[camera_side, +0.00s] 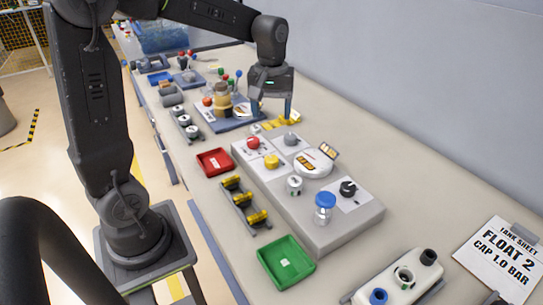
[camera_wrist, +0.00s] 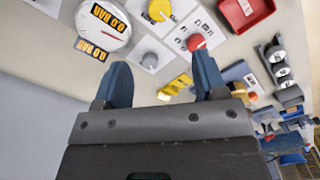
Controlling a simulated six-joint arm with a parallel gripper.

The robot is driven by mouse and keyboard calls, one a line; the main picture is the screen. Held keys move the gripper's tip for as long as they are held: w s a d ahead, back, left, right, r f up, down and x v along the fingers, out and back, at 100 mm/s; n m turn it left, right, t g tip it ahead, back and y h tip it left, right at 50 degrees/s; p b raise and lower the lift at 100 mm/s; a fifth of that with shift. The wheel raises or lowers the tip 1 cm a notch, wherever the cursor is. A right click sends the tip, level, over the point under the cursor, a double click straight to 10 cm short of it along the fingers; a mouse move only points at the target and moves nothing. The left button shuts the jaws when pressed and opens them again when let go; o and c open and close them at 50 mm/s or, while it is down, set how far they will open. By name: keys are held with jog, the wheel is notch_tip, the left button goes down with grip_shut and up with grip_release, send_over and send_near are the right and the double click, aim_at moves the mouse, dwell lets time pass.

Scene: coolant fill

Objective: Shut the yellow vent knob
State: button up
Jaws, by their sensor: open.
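The yellow vent knob (camera_side: 271,161) sits on a white plate on the raised grey panel (camera_side: 330,237), in front of the red knob (camera_side: 253,143) and left of the round gauge (camera_side: 313,164). In the wrist view the yellow knob (camera_wrist: 158,10) is at the top edge, partly cut off. My gripper (camera_side: 270,108) is open and empty, pointing down behind the far end of the panel, apart from the yellow knob. In the wrist view its fingers (camera_wrist: 159,72) are spread, with the grey knob (camera_wrist: 150,60) showing between them.
The grey knob (camera_side: 291,139) is the panel knob nearest my gripper. A black knob (camera_side: 348,188) and a blue-capped jar (camera_side: 325,207) are at the near end. Yellow pieces (camera_side: 282,121) lie below my gripper. Red (camera_side: 214,162) and green (camera_side: 286,263) trays flank the panel's left side.

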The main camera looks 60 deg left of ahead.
aim_at(271, 158)
notch_tip(271, 158, down, 14)
jog(key=shift+r, duration=0.1)
dwell(0.4)
jog(key=c, duration=0.9)
